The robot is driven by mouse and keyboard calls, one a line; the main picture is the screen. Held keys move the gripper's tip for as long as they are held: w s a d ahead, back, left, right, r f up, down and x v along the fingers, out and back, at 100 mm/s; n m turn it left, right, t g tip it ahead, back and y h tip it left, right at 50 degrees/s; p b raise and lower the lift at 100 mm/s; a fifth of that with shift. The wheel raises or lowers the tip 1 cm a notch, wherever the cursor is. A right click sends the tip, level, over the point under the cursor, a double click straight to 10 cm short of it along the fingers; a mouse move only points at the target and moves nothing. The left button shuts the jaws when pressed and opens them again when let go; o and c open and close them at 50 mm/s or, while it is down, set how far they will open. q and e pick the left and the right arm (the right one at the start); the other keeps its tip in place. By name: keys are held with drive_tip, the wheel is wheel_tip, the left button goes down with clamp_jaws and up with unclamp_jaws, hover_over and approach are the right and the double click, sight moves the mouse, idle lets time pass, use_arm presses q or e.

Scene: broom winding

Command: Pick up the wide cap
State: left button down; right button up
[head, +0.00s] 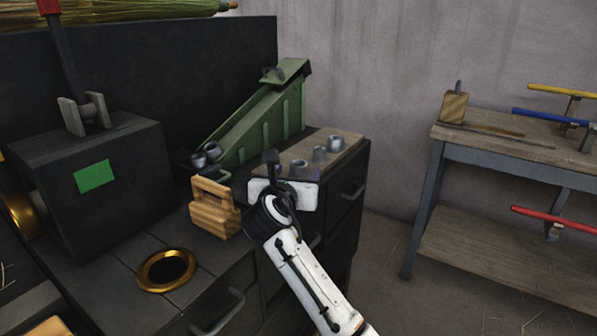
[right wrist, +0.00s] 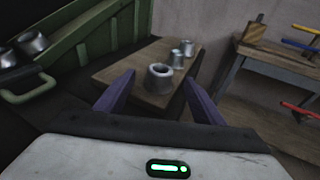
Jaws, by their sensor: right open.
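Three grey metal caps stand in a row on a wooden board. The widest, a flared cap with a hole in its top, is the nearest one in the right wrist view (right wrist: 160,78); in the head view the wide cap (head: 299,166) is partly hidden by my gripper. The middle cap (right wrist: 177,58) and far cap (right wrist: 188,47) are narrower. My right gripper (head: 290,178) is open and empty. In the right wrist view its two purple fingers are spread, with the wide cap showing between and beyond their tips. Whether they reach around it I cannot tell. My left gripper is not in view.
The board (head: 345,148) lies on a dark cabinet. A green sloped chute (head: 262,120) stands left of it, with more metal caps (head: 205,155) at its low end. A wooden block (head: 215,210) and a brass ring (head: 166,271) are nearer. A workbench (head: 500,140) stands right.

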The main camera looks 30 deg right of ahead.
sight(297, 171)
drive_tip(key=b+x, duration=0.1)
drive_tip(key=x, duration=0.3)
drive_tip(key=shift+w+d+f, duration=0.15)
drive_tip(key=shift+w+d, duration=0.05)
drive_tip(key=shift+w, duration=0.05)
drive_tip(key=shift+c, duration=0.3)
drive_tip(key=c, duration=1)
